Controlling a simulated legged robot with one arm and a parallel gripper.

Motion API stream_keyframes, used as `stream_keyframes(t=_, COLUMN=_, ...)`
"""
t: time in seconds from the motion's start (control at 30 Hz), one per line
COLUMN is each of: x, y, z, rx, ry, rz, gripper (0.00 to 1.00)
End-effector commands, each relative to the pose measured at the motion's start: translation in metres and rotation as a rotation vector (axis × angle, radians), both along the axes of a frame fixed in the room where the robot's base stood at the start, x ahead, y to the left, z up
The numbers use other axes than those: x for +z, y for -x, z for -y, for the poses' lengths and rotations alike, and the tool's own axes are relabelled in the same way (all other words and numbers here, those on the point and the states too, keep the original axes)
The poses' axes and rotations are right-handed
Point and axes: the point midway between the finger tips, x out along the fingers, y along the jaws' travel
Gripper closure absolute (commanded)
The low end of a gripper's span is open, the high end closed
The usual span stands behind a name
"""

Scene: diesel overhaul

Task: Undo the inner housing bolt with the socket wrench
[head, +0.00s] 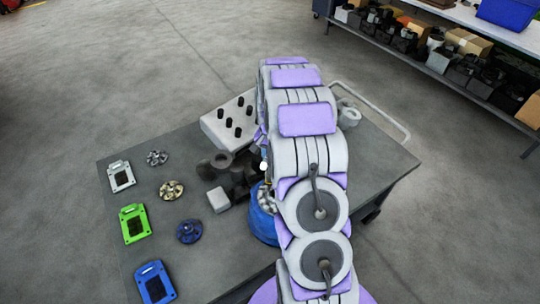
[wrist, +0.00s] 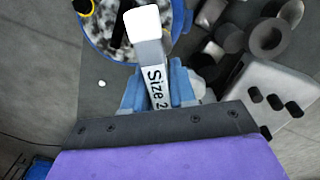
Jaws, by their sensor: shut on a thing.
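My gripper (wrist: 158,88) is shut on the socket wrench (wrist: 152,64), a grey tool with a "Size 2" label and a white end. The wrench points up and away from the fingers in the wrist view. Its white end overlaps the round blue housing (wrist: 94,40), which has a pale, speckled inside with dark parts and a yellow ring. I cannot tell whether the wrench touches a bolt; the inner bolt is not clearly visible. In the head view my arm hides the gripper and wrench, and the blue housing (head: 260,229) shows beside the arm.
A grey table (head: 120,190) carries white (head: 121,176), green (head: 134,223) and blue (head: 154,283) plates, several round discs, dark cylindrical parts, and a white block (head: 214,124) with black pegs. A loaded shelf (head: 433,70) stands at the back right. Open floor surrounds the table.

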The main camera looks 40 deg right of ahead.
Motion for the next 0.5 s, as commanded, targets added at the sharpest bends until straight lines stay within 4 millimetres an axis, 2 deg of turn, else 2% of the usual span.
stream_keyframes(t=0.2, x=0.0004, y=0.0001, z=0.0004, rx=-0.099, ry=0.001, rz=0.001, gripper=1.0)
stream_keyframes(t=0.5, x=0.0004, y=-0.0006, z=0.0004, rx=-0.1, ry=0.001, rz=0.001, gripper=1.0)
